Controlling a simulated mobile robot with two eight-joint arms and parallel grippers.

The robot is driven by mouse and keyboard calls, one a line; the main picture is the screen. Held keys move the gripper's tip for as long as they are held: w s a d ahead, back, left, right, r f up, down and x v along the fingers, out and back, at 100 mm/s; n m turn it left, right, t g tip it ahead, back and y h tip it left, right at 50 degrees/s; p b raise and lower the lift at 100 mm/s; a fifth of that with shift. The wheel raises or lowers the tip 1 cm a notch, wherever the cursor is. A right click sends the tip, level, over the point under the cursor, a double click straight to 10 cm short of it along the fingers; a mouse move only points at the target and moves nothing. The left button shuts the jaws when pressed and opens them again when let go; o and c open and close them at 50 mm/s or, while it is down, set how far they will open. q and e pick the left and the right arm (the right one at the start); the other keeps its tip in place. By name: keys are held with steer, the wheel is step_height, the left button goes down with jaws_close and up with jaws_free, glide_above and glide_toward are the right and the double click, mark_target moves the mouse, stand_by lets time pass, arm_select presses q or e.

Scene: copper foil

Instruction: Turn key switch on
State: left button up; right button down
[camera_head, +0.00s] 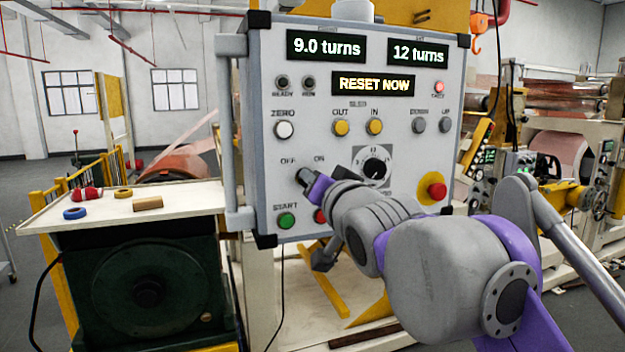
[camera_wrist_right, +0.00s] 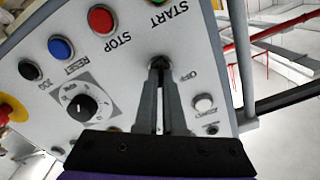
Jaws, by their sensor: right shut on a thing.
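The grey control panel (camera_head: 350,130) faces me. The key switch, below the OFF and ON labels, is mostly hidden by my right gripper (camera_head: 306,178) in the head view. In the right wrist view the dark key switch (camera_wrist_right: 160,62) sits between the tips of my right gripper (camera_wrist_right: 160,72). The two fingers are shut on it, close to the panel face. Which way the key points cannot be told. My left gripper is not in view.
The displays read 9.0 turns, 12 turns and RESET NOW (camera_head: 373,84); a red lamp (camera_head: 439,88) glows. A green START button (camera_head: 286,220), a rotary dial (camera_head: 375,168) and a red emergency stop (camera_head: 437,191) are nearby. A side table (camera_head: 180,200) holds tape rolls.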

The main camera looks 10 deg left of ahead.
steer(key=c, duration=1)
jaws_free()
steer(key=shift+s, duration=0.1)
steer(key=b+v, duration=0.2)
steer(key=v, duration=0.8)
steer(key=shift+s+d, duration=0.25)
steer(key=shift+d, duration=0.05)
steer(key=d+f+g+h+p, duration=0.1)
steer(key=d+f+h, duration=0.3)
steer(key=f, duration=0.5)
steer(key=s+d+f+m+g+h+p, duration=0.1)
steer(key=d+f+g, duration=0.1)
steer(key=d+f, duration=0.65)
steer(key=d+f+g+h+p, duration=0.1)
steer(key=d+f+h, duration=0.25)
steer(key=f, duration=0.75)
steer(key=s+d+f+g, duration=0.2)
steer(key=s+d+f, duration=0.1)
steer(key=s+f, duration=0.2)
steer(key=s+d+f+g+h+p, duration=0.1)
steer(key=s+d+f, duration=0.2)
steer(key=s+f, duration=0.3)
steer(key=s+d+f+g, duration=0.2)
steer(key=s+f, duration=0.4)
steer(key=f, duration=0.5)
steer(key=shift+s+d+f+g+h+p, duration=0.15)
steer(key=shift+d+g+h+p, duration=0.15)
steer(key=shift+d, duration=0.6)
